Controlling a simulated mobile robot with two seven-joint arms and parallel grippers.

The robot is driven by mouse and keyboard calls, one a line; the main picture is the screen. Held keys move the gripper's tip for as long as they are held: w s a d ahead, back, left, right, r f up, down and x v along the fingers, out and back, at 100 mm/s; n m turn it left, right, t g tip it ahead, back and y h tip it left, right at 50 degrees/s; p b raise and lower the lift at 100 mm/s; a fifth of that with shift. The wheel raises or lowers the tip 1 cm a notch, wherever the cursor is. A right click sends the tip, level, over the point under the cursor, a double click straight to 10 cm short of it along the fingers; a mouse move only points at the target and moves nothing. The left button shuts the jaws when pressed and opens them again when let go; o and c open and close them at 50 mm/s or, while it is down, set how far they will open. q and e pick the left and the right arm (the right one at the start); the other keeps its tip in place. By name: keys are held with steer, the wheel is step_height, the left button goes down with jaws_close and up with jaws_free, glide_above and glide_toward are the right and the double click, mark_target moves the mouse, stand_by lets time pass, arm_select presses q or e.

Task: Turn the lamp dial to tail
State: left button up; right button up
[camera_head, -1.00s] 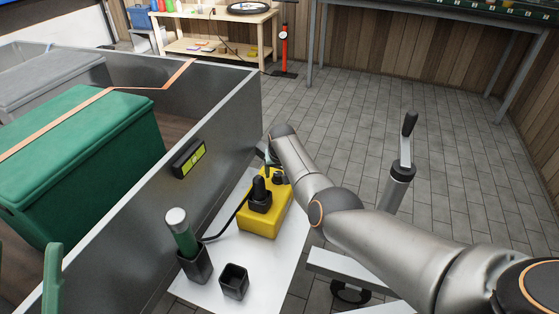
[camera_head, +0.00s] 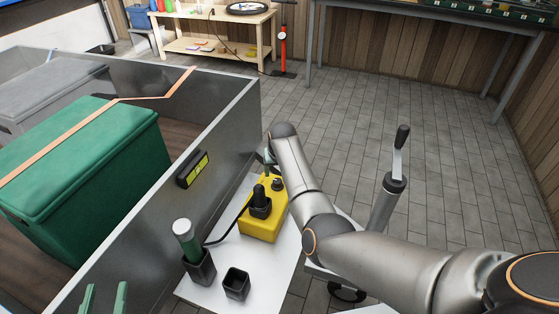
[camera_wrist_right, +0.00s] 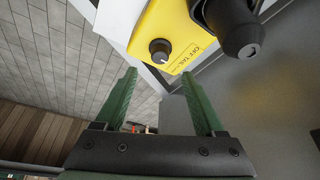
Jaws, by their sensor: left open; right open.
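The yellow lamp control box (camera_head: 260,227) lies on a white board beside the grey trailer wall. Its small round dark dial (camera_head: 277,184) is near the far end, and a black plug-like part stands on the box. In the right wrist view, the dial (camera_wrist_right: 160,51) has a light pointer mark and lettering beside it that seems to read "OFF TAIL". My right gripper (camera_wrist_right: 159,74) is open, its green fingertips either side of the dial's line and seemingly short of it. In the head view my right arm mostly hides this gripper. My left gripper (camera_head: 104,288) is open and empty at the lower left.
A black cable runs to the box. A crank handle (camera_head: 397,165) rises right of my arm.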

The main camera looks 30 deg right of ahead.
arm_select(q)
steer(key=s+f+n+g+p, duration=0.1)
steer(key=s+f+g, duration=0.1)
steer(key=f, duration=0.4)
steer(key=s+f+g+y+p, duration=0.1)
steer(key=s+f+g, duration=0.2)
steer(key=f, duration=0.4)
steer(key=shift+n+g, duration=0.4)
steer(key=shift+g, duration=0.1)
arm_select(e)
steer(key=shift+v, duration=2.25)
